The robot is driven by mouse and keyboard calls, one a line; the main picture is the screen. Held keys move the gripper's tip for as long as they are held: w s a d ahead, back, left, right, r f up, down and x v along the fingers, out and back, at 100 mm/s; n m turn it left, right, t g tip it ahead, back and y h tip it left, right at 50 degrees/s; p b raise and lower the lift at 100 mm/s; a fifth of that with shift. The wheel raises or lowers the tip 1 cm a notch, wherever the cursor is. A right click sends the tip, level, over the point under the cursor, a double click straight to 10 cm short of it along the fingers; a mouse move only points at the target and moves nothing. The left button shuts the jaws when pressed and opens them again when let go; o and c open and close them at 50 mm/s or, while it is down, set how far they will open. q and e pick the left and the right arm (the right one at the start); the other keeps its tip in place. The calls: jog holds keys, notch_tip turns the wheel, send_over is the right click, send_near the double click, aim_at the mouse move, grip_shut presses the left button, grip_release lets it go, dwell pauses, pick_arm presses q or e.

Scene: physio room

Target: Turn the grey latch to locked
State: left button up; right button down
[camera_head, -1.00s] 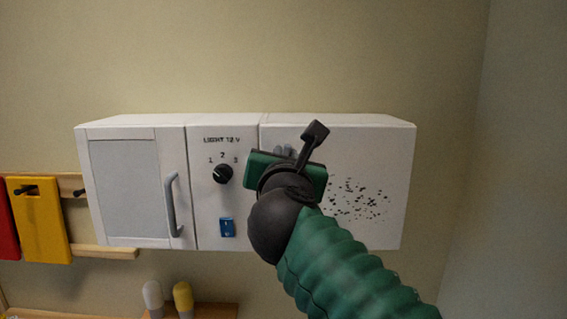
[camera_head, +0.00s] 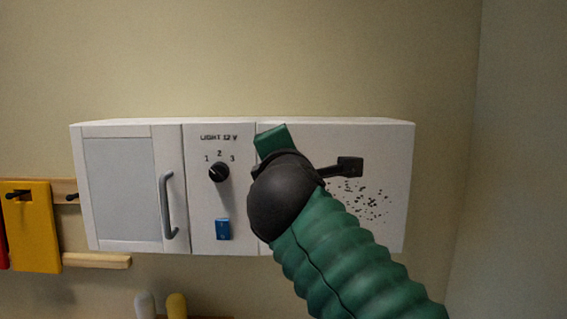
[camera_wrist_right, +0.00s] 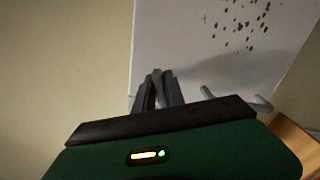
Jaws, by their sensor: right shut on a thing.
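My right gripper (camera_wrist_right: 157,78) is at the front of the white wall cabinet (camera_head: 335,140), left of a cluster of small dark holes. In the wrist view its grey fingers are shut on the grey latch (camera_wrist_right: 159,88), of which only a narrow part shows between them. In the head view my dark wrist and green arm hide the latch and fingertips, so I cannot read the latch's position against any marks. My left gripper is in neither view.
Left of the gripper are a black knob (camera_head: 219,172) marked 1, 2, 3, a blue switch (camera_head: 223,229) and a door with a grey handle (camera_head: 168,206). A yellow board (camera_head: 33,228) hangs at the far left. The wall above the cabinet is clear.

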jog(key=shift+w+f+m+b, duration=0.15)
jog(key=shift+m+b, duration=0.1)
jog(key=shift+m, duration=0.5)
jog(key=shift+s+f+m+b, duration=0.1)
jog(key=shift+m+b, duration=0.15)
jog(key=shift+m, duration=0.55)
jog(key=shift+w+f+m+b, duration=0.15)
jog(key=shift+m+b, duration=0.1)
jog(key=shift+m, duration=0.5)
jog(key=shift+s, duration=0.1)
jog(key=c, duration=1.5)
grip_release()
jog(key=shift+s, duration=0.1)
jog(key=shift+o, duration=0.2)
jog(key=shift+r, duration=0.1)
jog(key=s+b, duration=0.6)
jog(key=s, duration=1)
jog(key=shift+s, duration=0.25)
